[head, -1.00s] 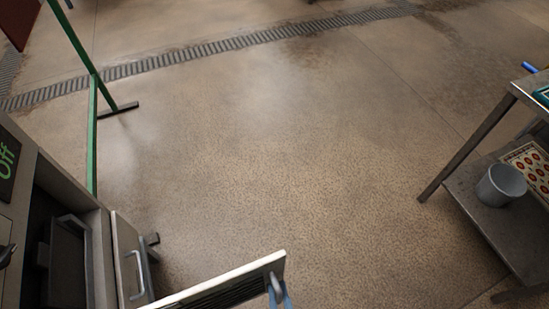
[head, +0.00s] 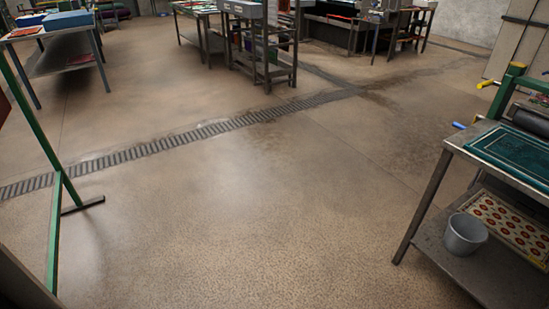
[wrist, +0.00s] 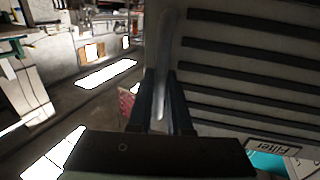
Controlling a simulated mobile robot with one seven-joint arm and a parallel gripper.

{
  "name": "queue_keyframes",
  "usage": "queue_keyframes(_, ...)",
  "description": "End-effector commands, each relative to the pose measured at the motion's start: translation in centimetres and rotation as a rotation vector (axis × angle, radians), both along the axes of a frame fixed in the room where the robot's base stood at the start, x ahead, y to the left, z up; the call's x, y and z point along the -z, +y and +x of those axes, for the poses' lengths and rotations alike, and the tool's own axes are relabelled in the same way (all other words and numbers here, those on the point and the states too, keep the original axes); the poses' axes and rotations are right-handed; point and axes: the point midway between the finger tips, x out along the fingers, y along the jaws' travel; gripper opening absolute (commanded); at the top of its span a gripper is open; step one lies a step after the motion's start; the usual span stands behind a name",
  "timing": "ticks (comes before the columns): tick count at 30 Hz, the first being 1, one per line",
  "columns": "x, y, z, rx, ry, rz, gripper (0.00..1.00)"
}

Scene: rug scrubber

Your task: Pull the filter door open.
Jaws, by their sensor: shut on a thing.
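The filter door (wrist: 250,70) fills the right of the wrist view, a pale panel with several dark slots. Its "Filter" label (wrist: 270,146) shows at the lower right. A smooth grey bar handle (wrist: 167,50) runs along the door's left side. My gripper (wrist: 160,100) is shut on this handle, with a dark finger on each side of it. The handle's lower end is between the fingers. The head view shows neither the door nor my gripper, so how far the door stands open cannot be told there.
In the head view, a metal table (head: 440,215) with a grey bucket (head: 466,234) on its lower shelf stands at the right. A green frame (head: 57,200) stands at the left. The floor (head: 240,220) between them is clear. A drain grate (head: 215,127) crosses it.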

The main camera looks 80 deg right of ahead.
Motion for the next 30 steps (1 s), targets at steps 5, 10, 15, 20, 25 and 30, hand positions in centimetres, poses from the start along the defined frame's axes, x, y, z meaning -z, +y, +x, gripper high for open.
queue_keyframes(5, 0.2, 0.0, -0.1, 0.0, 0.003, 0.006, 0.32)
queue_keyframes(10, 0.1, 0.0, -0.1, 0.0, 0.001, 0.004, 0.47)
queue_keyframes(15, 0.1, 0.0, 0.0, 0.0, 0.001, 0.003, 0.47)
queue_keyframes(20, 0.2, 0.9, -0.4, 0.0, 0.002, 0.005, 0.47)
queue_keyframes(25, 0.3, 3.8, -1.5, -0.002, 0.004, 0.008, 0.47)
queue_keyframes(30, 0.3, 7.4, -3.0, -0.001, 0.004, 0.008, 0.47)
